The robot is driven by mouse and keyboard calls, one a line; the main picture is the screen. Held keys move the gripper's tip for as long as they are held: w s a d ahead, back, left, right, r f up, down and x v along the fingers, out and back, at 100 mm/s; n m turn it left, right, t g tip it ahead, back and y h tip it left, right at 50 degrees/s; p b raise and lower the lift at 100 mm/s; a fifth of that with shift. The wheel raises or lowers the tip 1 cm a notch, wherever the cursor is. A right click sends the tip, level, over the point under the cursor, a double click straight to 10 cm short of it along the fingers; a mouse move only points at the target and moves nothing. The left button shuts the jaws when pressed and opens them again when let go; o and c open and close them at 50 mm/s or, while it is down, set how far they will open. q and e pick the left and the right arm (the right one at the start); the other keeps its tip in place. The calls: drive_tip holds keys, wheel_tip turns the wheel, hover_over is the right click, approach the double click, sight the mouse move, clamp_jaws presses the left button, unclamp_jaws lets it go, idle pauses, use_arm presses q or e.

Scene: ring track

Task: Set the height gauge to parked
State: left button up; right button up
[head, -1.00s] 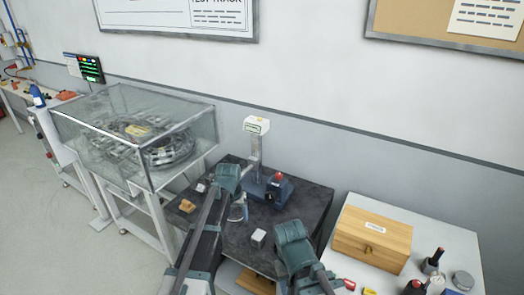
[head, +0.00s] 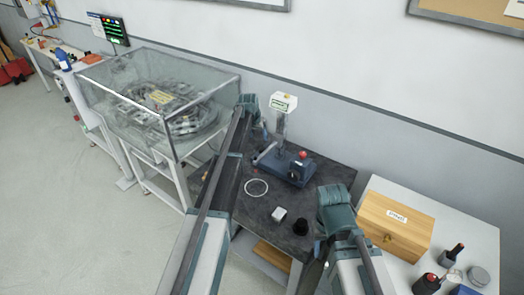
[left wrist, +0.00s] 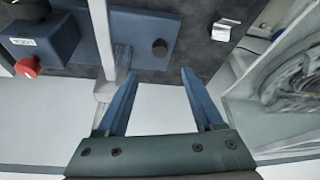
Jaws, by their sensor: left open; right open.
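The height gauge has a blue base (head: 287,168) on the dark table, an upright grey column (head: 282,125), a white head with a small display (head: 284,102) and a red knob (head: 302,155). In the left wrist view the column (left wrist: 101,45) passes outside the left finger, and the gap between the fingers looks empty. My right gripper (head: 337,200) is open, right of the table front.
On the dark table (head: 262,215) lie a white ring (head: 256,187), a pale block (head: 279,214) and a black round piece (head: 300,227). A glass case (head: 150,95) stands left. A wooden box (head: 396,226) and dark-handled tools stand on a white table right. The wall is behind.

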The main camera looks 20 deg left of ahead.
sight(262, 149)
use_arm(q)
drive_tip(key=b+x, duration=1)
drive_tip(key=x, duration=0.2)
drive_tip(key=shift+s, duration=0.1)
clamp_jaws()
idle(1.0)
